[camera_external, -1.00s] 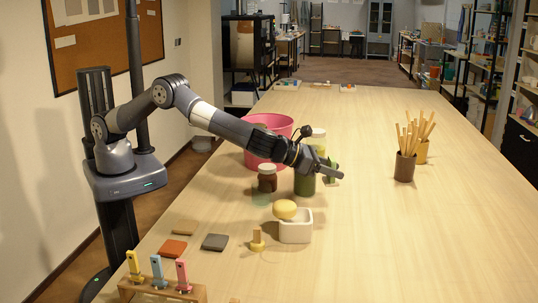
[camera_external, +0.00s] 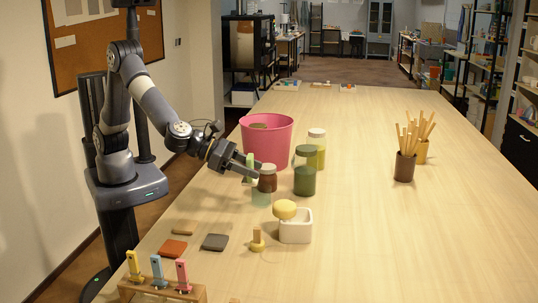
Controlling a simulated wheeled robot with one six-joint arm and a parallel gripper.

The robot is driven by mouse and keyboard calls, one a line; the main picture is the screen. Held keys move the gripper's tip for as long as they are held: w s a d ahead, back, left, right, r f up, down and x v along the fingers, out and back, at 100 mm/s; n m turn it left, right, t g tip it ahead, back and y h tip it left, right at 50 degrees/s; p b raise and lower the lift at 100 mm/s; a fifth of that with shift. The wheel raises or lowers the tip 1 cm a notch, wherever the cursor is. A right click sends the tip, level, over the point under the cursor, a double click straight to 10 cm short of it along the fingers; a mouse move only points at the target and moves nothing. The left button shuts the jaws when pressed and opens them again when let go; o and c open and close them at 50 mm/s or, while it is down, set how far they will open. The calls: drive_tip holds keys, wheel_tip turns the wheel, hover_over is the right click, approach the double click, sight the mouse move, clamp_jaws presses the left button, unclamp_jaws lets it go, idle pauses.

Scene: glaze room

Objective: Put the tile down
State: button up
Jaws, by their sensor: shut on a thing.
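My gripper (camera_external: 247,173) is shut on a small green tile (camera_external: 250,161). It holds the tile upright above the left part of the table, in front of the pink bucket (camera_external: 267,143) and close to the brown jar with a pale lid (camera_external: 267,180). The fingers hide part of the tile. An orange-red tile (camera_external: 173,249) and a dark grey tile (camera_external: 215,242) lie flat on the table nearer the camera.
A pale green see-through item (camera_external: 261,196), a dark green jar (camera_external: 305,178) and a yellow jar (camera_external: 317,150) stand nearby. A white box (camera_external: 296,231) with a yellow sponge-like thing (camera_external: 284,209) is nearer. Brush pots (camera_external: 405,168) stand right; mid-table is clear.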

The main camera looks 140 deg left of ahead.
drive_tip(key=s+d+f+m+b, duration=0.1)
drive_tip(key=s+d, duration=0.5)
drive_tip(key=shift+t+h, duration=0.3)
drive_tip(key=shift+t, duration=0.2)
wheel_tip(320, 180, down, 10)
drive_tip(key=shift+s+d+b, duration=0.1)
drive_tip(key=shift+s+b, duration=0.05)
drive_tip(key=shift+b, duration=0.5)
drive_tip(key=shift+f, duration=0.15)
drive_tip(key=o, duration=1)
drive_tip(key=shift+o, duration=0.2)
